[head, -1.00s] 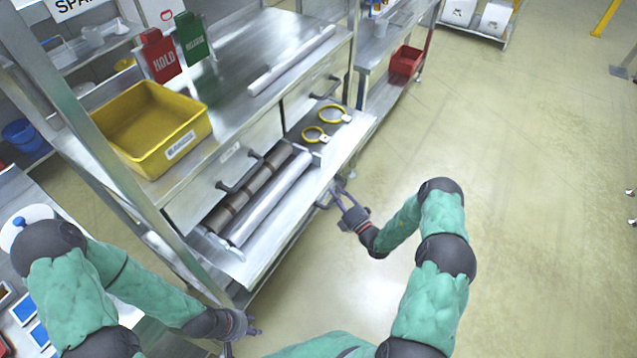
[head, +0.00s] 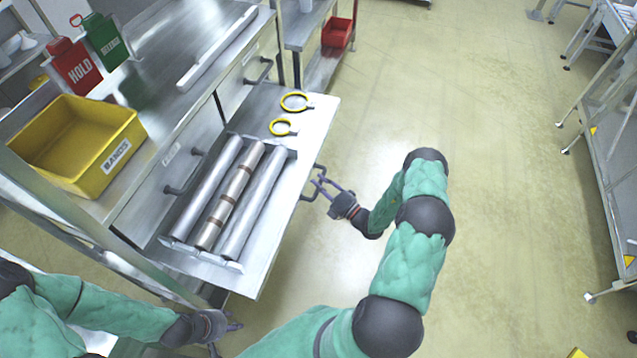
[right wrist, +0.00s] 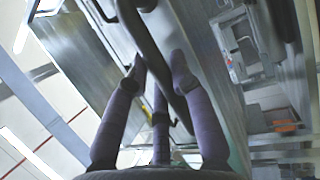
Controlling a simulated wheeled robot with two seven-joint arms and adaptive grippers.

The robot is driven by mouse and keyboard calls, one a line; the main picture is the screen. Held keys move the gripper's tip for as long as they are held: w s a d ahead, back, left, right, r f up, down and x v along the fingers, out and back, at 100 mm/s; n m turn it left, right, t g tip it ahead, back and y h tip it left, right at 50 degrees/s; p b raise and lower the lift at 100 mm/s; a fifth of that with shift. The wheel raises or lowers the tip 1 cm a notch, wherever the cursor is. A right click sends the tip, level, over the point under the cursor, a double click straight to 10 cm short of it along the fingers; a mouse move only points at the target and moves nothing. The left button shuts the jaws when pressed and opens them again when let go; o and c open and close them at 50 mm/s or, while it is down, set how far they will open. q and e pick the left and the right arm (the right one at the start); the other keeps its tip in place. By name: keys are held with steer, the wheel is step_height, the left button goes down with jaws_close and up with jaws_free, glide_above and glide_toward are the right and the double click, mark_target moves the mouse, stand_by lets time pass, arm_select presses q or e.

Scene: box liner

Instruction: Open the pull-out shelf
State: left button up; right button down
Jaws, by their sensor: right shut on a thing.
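The pull-out shelf (head: 268,215) stands out from the metal workbench below its drawers. It carries several metal rollers (head: 232,200) in a cradle and two yellow rings (head: 290,105) at its far end. My right gripper (head: 321,188) is at the shelf's front edge, shut on the dark shelf handle (head: 303,187). In the right wrist view the handle (right wrist: 140,35) runs between my fingers (right wrist: 155,80). My left gripper (head: 226,335) is near the bench's near leg, away from the shelf, and its fingers are too small to judge.
A red bin (head: 337,32) sits on a neighbouring rack. The floor (head: 470,200) right of the shelf is clear, with a metal rack (head: 610,180) at the far right.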

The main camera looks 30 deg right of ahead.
steer(key=shift+f, duration=0.1)
steer(key=c, duration=1)
jaws_free()
steer(key=shift+c, duration=0.2)
steer(key=v, duration=1.2)
